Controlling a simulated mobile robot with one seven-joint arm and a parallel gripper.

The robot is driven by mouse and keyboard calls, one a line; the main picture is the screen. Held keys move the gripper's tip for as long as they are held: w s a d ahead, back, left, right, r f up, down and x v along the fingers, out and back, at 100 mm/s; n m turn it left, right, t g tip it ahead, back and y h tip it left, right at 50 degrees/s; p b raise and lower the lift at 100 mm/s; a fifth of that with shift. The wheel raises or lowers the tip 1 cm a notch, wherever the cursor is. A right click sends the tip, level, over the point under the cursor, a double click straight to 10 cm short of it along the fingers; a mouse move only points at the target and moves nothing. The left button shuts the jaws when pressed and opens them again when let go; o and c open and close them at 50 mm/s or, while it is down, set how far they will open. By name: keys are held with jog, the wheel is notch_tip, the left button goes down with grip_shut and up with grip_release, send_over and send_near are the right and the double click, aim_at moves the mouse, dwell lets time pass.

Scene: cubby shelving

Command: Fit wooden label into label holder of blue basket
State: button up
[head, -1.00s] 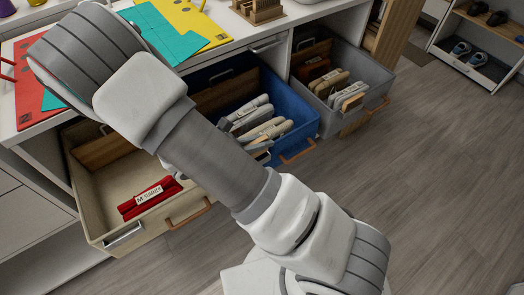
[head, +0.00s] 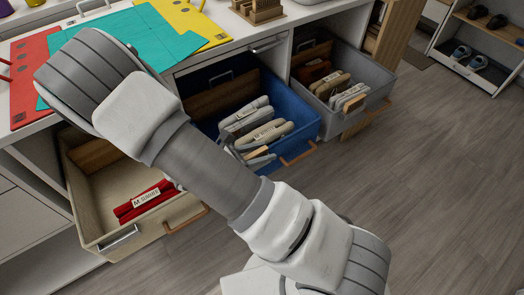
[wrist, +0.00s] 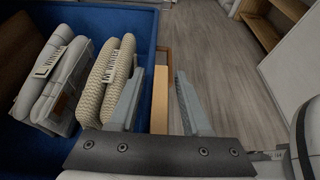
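The blue basket (head: 308,118) is pulled out of the shelving, and its front wall also shows in the wrist view. The wooden label (wrist: 160,98) is a pale tan strip seen nearly edge-on along that wall, beside the basket's wooden handle (wrist: 165,55). It also shows in the head view (head: 257,153), partly hidden by my arm. My gripper (wrist: 160,72) is above the front wall with a finger on each side of the label. The fingers stand apart, with a visible gap on both sides of it. The label holder is hidden.
Folded clothes with tags (wrist: 108,70) lie in the blue basket close to my left finger. A beige basket (head: 95,205) with a red garment is at the left, and a grey basket (head: 378,98) at the right. Open floor (head: 430,190) lies in front.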

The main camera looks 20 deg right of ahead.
jog(key=shift+r, duration=0.1)
jog(key=shift+a+r, duration=0.2)
jog(key=shift+a, duration=0.05)
jog(key=p+v, duration=0.4)
jog(key=v, duration=0.7)
jog(key=s+d+r+m+y, duration=0.3)
jog(key=r+m+y, duration=0.1)
jog(key=r+m, duration=0.3)
jog(key=s+d+r+m+t+y, duration=0.1)
jog(key=s+d+r+m+y, duration=0.2)
jog(key=r+m, duration=0.4)
jog(key=s+d+r+m+y, duration=0.4)
jog(key=r+m, duration=0.3)
jog(key=r, duration=0.6)
jog(key=shift+s+m+y, duration=0.3)
jog(key=shift+s+y, duration=0.05)
jog(key=shift+y, duration=0.55)
jog(key=shift+r, duration=0.15)
notch_tip(320, 180, up, 21)
jog(key=p, duration=2.1)
